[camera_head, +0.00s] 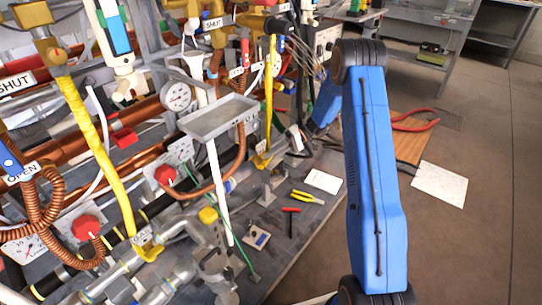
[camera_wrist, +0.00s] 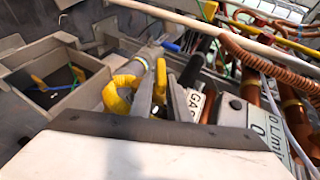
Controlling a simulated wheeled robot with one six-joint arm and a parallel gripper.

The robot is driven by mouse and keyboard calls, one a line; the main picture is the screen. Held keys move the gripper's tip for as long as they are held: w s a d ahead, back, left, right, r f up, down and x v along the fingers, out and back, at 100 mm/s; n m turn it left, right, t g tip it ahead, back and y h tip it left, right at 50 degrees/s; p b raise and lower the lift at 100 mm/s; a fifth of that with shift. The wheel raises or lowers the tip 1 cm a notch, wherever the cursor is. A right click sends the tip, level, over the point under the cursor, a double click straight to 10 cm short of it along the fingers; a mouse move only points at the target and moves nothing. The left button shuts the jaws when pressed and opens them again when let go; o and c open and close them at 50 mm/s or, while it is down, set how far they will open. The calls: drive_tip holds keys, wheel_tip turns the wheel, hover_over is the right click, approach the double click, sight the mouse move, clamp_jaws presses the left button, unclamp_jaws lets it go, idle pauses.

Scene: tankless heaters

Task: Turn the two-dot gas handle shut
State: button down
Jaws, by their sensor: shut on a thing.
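A yellow gas handle (camera_wrist: 118,94) shows in the wrist view, just ahead of my gripper (camera_wrist: 160,100). A white tag reading "GAS" (camera_wrist: 195,105) is just right of the fingers. Another yellow handle (camera_head: 148,250) is on the pipe at lower left, away from my gripper. I cannot make out dots on either handle.
A grey tray (camera_head: 218,117) on a white post stands left of the reached handle. Pipes, hoses and gauges crowd the left. Yellow pliers (camera_head: 306,196), a red screwdriver (camera_head: 290,210) and a white paper (camera_head: 322,181) lie on the bench. Open floor (camera_head: 480,140) is at right.

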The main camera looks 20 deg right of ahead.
drive_tip(key=shift+f+m+g+y, duration=0.25)
drive_tip(key=shift+m+y, duration=0.05)
drive_tip(key=shift+y, duration=0.55)
drive_tip(key=shift+f+m+g+y, duration=0.25)
drive_tip(key=shift+m+y, duration=0.05)
drive_tip(key=shift+y, duration=0.55)
drive_tip(key=shift+f+g, duration=0.1)
drive_tip(key=shift+g, duration=0.2)
drive_tip(key=c, duration=1.8)
unclamp_jaws()
drive_tip(key=shift+d, duration=0.1)
drive_tip(key=f+v, duration=0.1)
drive_tip(key=v, duration=1.6)
drive_tip(key=shift+d, duration=0.25)
drive_tip(key=shift+r, duration=0.15)
